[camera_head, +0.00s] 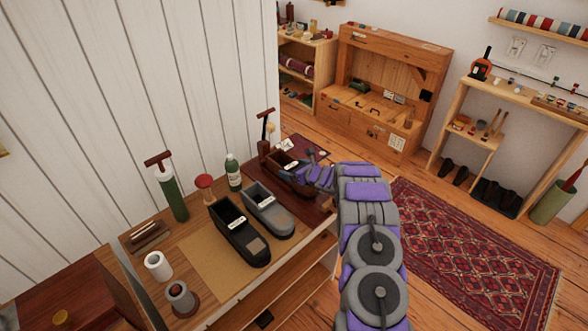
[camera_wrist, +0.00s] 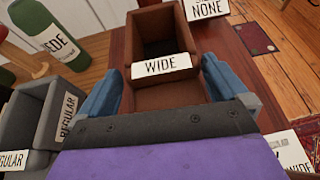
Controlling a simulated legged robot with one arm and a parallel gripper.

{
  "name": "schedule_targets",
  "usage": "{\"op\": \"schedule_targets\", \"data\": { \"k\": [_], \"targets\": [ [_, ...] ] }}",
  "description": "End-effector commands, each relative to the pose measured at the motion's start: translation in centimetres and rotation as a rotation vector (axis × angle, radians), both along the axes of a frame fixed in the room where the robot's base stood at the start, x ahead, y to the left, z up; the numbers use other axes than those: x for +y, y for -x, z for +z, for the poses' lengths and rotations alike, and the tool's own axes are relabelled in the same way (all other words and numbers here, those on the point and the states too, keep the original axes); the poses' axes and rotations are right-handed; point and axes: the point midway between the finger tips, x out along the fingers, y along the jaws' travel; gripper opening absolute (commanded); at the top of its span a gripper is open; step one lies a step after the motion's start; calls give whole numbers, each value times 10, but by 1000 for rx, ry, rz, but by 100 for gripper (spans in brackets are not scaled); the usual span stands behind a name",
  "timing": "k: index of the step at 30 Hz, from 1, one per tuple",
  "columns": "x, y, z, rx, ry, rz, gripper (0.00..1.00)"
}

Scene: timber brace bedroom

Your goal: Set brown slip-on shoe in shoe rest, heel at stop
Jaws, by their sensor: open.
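The brown shoe (camera_head: 276,161) is boxy and open-topped and stands at the right end of the bench. In the wrist view the brown shoe (camera_wrist: 165,98) carries a white tag reading WIDE. My gripper (camera_head: 316,176) is at its near side. In the wrist view my gripper (camera_wrist: 162,74) is open, with one blue finger on each side of the shoe's near end. I cannot tell whether the fingers touch it. The shoe stands on or over a dark red-brown board (camera_wrist: 118,50). I cannot pick out the shoe rest or its stop for sure.
A grey shoe (camera_head: 268,212) and a black shoe (camera_head: 243,240) stand left of the brown one. A green bottle (camera_head: 233,172), a green brush-like tool (camera_head: 172,195) and a white roll (camera_head: 158,266) stand around them. A tan mat (camera_head: 205,262) is partly bare.

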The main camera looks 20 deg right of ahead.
Motion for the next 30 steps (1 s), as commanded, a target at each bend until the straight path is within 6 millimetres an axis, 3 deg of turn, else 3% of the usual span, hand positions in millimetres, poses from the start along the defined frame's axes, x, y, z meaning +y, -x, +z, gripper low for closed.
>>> {"op": "schedule_targets", "data": {
  "k": [5, 21, 30],
  "targets": [
    [-8, 16, 9, -2, -1, -4, 100],
    [-28, 93, 44, -4, -1, -4, 100],
    [-31, 103, 48, -5, 1, 2, 100]
  ]
}}
